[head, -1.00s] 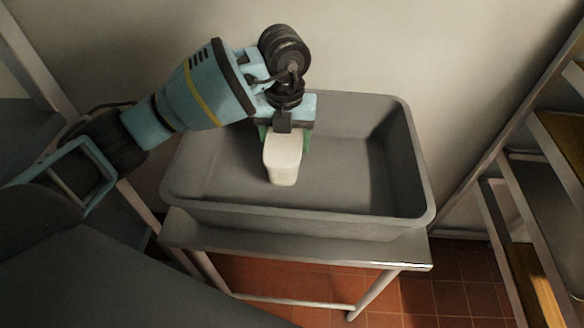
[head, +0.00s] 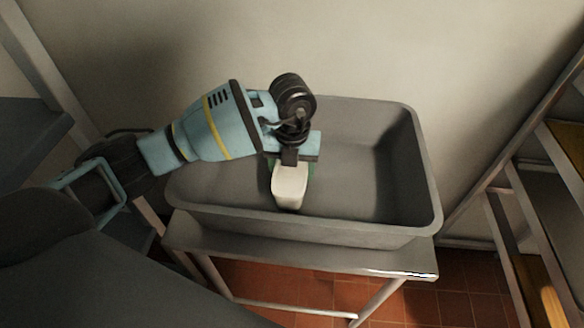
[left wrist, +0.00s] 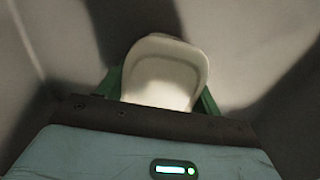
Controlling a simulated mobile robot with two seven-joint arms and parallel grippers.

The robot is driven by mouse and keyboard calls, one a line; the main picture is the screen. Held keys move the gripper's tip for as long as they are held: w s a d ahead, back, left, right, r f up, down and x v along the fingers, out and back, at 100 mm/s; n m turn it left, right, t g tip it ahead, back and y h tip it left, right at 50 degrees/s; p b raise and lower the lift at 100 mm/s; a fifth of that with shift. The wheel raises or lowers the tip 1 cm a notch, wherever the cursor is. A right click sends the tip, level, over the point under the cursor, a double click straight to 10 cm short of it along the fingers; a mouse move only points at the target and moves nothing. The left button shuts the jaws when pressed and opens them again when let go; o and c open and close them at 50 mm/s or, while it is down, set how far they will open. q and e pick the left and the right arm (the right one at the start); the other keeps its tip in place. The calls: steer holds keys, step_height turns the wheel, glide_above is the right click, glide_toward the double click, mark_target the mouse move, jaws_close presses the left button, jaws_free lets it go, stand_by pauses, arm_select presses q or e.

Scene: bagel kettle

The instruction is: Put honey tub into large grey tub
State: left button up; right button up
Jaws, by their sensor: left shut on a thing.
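The honey tub (head: 289,188) is a small cream-white container. My left gripper (head: 291,168) is shut on it, with green fingers on either side. In the left wrist view the tub (left wrist: 165,72) sits between the green fingers of the gripper (left wrist: 163,90). The large grey tub (head: 380,228) stands on a metal table. The held honey tub is within the grey tub's outline, low and near its front wall in the head view. I cannot tell whether it touches the grey tub's floor. My right gripper is not in view.
The grey tub rests on a metal table (head: 400,262) against a plain wall (head: 440,60). Shelving with wooden boards (head: 565,150) stands at the right. The right half of the grey tub's floor is empty.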

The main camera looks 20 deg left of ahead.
arm_select(q)
steer(key=o, duration=1.3)
step_height(320, 180, up, 12)
steer(key=shift+r+p, duration=0.1)
steer(key=shift+p, duration=0.2)
